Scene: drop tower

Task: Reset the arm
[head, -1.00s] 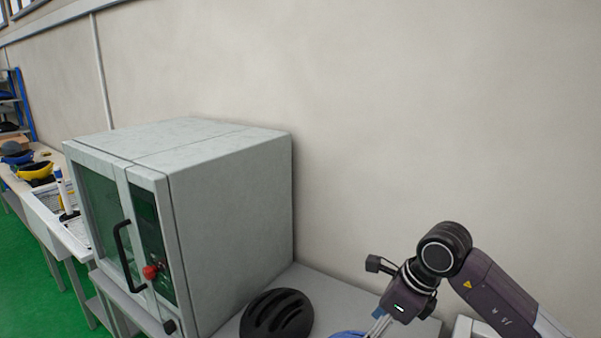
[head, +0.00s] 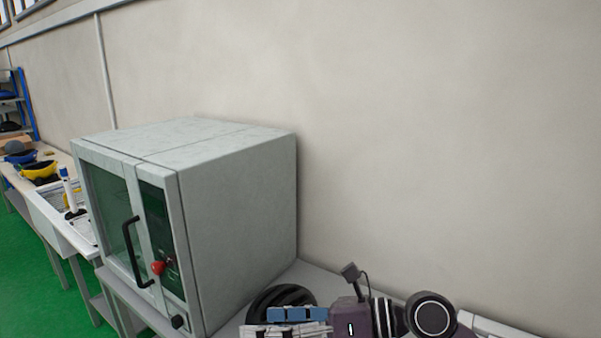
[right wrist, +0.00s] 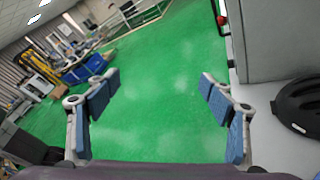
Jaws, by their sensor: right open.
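My right gripper (head: 290,322) shows at the bottom of the head view, pointing left, in front of a black helmet (head: 278,296) that it partly hides. In the right wrist view the right gripper (right wrist: 158,90) is open, its blue-padded fingers wide apart. Nothing is between them but green floor beyond. The black helmet (right wrist: 299,104) lies on the table to the right of the fingers. My left gripper is not in view.
A grey cabinet (head: 240,215) with a glass door, black handle and red knob stands on a table (head: 312,277) against the wall. Another table (head: 60,222) with yellow and blue helmets is at the left. Green floor (right wrist: 165,65) is open ahead of the right gripper.

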